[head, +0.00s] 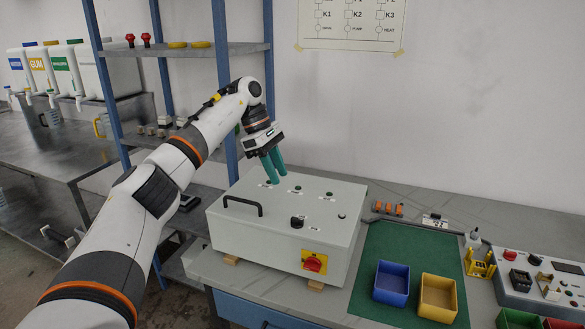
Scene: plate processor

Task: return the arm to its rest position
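My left arm comes in from the lower left and reaches over the light grey control box (285,235). My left gripper (277,178) points down, with two teal fingers close together just above the box's top, near its back left lamps or buttons. I cannot tell whether the fingertips touch the box or whether they are fully shut. No object shows between them. My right arm and gripper are not in view.
The box has a black handle (243,206) and a red-yellow switch (315,262). A blue-post shelf (225,90) stands close behind the arm. Blue (391,284) and yellow (437,297) bins sit on a green mat (405,243). A second panel (540,281) is at right.

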